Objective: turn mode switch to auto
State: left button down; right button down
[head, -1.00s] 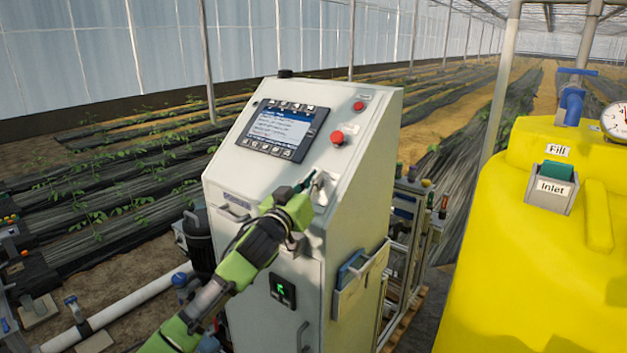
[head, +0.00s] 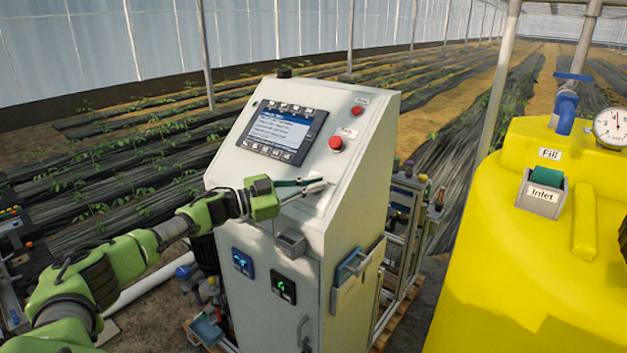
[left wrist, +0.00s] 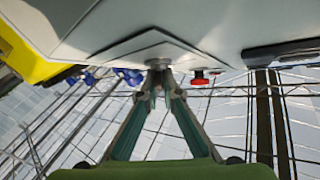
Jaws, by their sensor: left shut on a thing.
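The light grey control cabinet (head: 345,150) stands in the middle of the head view with a sloped front panel. My left gripper (head: 312,185) reaches in from the left to the lower right part of that panel. In the left wrist view its two green fingers (left wrist: 160,84) converge and are shut on the small grey mode switch (left wrist: 158,64). The fingertips cover much of the switch, and its pointer setting and label cannot be read. My right gripper is not in view.
The panel holds a screen (head: 282,130) and a red button (head: 336,142) above the gripper. A document holder (head: 352,270) sticks out on the cabinet's right side. A yellow tank (head: 510,265) stands at the right. Planted rows lie behind.

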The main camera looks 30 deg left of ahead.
pick_arm(q)
jog(key=shift+m+g+h, duration=0.6)
jog(key=shift+m+g, duration=0.2)
jog(key=shift+m, duration=0.2)
jog(key=c, duration=2.2)
grip_release()
jog(key=v, duration=1.2)
jog(key=shift+w+a, duration=0.1)
jog(key=shift+w, duration=0.05)
